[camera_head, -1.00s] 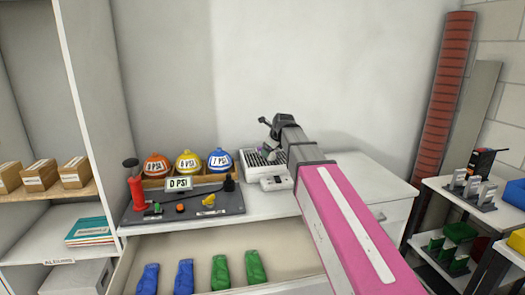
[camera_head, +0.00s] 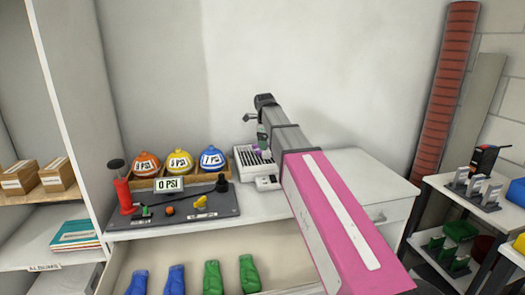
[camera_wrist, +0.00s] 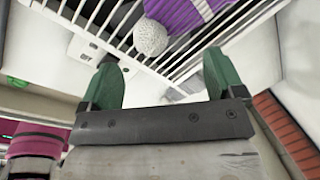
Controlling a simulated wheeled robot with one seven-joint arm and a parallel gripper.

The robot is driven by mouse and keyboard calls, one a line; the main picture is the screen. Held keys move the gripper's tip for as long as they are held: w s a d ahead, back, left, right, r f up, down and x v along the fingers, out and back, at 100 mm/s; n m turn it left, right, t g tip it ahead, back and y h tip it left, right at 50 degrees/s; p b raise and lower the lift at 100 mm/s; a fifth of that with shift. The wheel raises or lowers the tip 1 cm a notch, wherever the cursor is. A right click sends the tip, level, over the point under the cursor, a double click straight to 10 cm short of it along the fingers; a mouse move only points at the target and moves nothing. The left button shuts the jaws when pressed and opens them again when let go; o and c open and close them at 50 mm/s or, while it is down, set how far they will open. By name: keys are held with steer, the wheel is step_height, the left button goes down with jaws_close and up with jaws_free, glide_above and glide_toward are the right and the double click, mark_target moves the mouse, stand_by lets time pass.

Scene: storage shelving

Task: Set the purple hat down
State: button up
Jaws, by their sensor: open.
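The purple hat (camera_wrist: 190,12) has a white pom-pom (camera_wrist: 150,38) and lies on the slatted white rack (camera_wrist: 120,22), at the top of the wrist view. In the head view it is a small purple patch (camera_head: 257,153) on the white slatted unit (camera_head: 243,157), partly hidden by my arm. My gripper (camera_wrist: 160,78) is open, with green fingers apart and nothing between them. It is beside the hat and clear of it. In the head view my gripper (camera_head: 262,140) is above the slatted unit, small and hard to make out.
Orange (camera_head: 146,163), yellow (camera_head: 180,160) and blue (camera_head: 212,157) domes sit in a wooden holder left of the slatted unit. A dark panel (camera_head: 205,207) with a red pump is in front. An open drawer (camera_head: 140,262) is below. Clear counter (camera_head: 365,170) lies right of my arm.

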steer(key=shift+w+d+f, duration=0.15)
steer(key=shift+f, duration=1.25)
steer(key=shift+w+d+f, duration=0.1)
steer(key=shift+w+f, duration=0.05)
steer(key=shift+f, duration=1.25)
steer(key=shift+c, duration=0.4)
steer(key=c, duration=0.9)
steer(key=shift+c, duration=0.3)
